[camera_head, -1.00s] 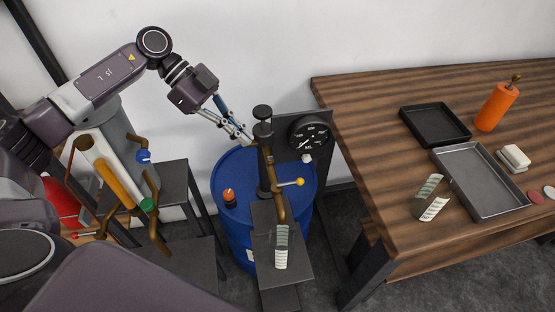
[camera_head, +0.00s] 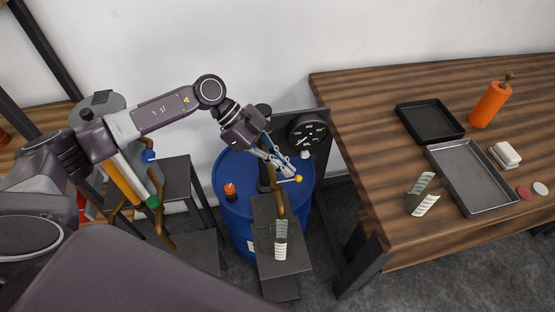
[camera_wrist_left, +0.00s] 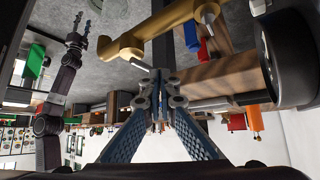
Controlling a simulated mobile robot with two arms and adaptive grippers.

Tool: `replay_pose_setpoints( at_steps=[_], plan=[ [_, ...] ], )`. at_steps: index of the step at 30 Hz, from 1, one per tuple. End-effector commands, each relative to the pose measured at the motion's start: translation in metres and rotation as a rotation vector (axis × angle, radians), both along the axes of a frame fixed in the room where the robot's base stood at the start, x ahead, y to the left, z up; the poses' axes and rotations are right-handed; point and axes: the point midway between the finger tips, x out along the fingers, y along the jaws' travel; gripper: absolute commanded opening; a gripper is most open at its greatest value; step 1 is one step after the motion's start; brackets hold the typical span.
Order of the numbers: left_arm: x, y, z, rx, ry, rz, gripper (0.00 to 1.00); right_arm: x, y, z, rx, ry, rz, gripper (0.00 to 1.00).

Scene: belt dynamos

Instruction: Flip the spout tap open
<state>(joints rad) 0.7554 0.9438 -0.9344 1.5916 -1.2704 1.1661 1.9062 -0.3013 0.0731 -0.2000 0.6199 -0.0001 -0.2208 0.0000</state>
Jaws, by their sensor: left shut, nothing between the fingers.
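The spout tap is a brass pipe (camera_head: 281,206) with a thin lever ending in a yellow ball (camera_head: 298,179), above a blue drum (camera_head: 234,212). The brass also crosses the top of the left wrist view (camera_wrist_left: 157,30). My left gripper (camera_head: 291,175) is shut and empty, its fingertips close beside the lever near the ball. In the left wrist view its fingertips (camera_wrist_left: 160,88) meet just below the brass; whether they touch the lever I cannot tell. The gripper covers part of the lever and upper pipe. What seems my right gripper (camera_wrist_left: 80,28) shows small in the left wrist view.
A black dial gauge (camera_head: 307,132) stands behind the tap. A striped plate (camera_head: 281,240) is at the spout's lower end. Pipes with blue (camera_head: 149,156) and green (camera_head: 153,202) parts stand left. A wooden table (camera_head: 375,110) with trays and an orange bottle (camera_head: 490,104) is right.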

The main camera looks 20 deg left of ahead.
Motion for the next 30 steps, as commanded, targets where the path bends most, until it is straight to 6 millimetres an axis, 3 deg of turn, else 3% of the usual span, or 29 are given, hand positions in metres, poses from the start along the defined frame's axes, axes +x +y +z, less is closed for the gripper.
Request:
replay_pose_setpoints(
  at_steps=[30],
  plan=[
    [-0.0016, -0.0034, -0.0004, 0.000, 0.001, -0.117, 0.00, 0.0006, -0.0076, -0.0025, -0.008, -0.002, 0.002, 0.37]
  ],
)
